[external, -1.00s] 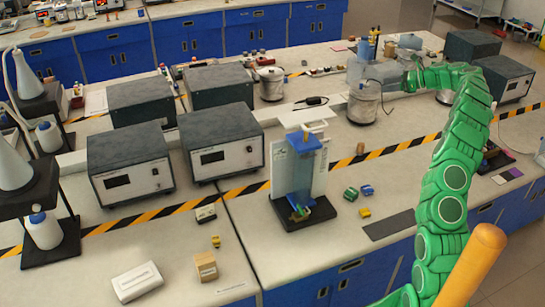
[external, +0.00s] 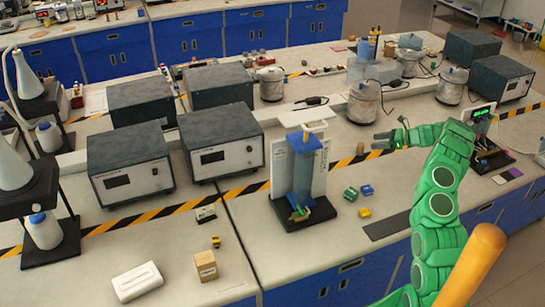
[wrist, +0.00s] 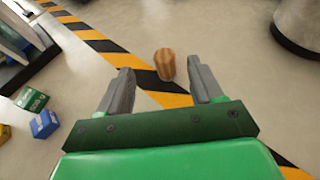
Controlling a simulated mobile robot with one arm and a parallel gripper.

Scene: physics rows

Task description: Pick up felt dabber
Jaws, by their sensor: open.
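A small brown, wood-coloured cylinder, which I take to be the felt dabber (external: 360,148), stands on the bench at the black-and-yellow tape line. In the wrist view the dabber (wrist: 166,65) shows just beyond and between my two grey fingers. My gripper (external: 377,141) is to the right of the dabber in the external view, pointing left. In the wrist view my gripper (wrist: 158,66) is open with nothing held. The dabber looks apart from both fingers; the exact gap and height cannot be told.
A stand with a blue-topped column (external: 303,180) is to the left. Green (external: 350,194), blue (external: 367,190) and yellow (external: 364,212) small blocks lie near it. A metal pot (external: 363,103) stands behind my gripper. The bench around the dabber is clear.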

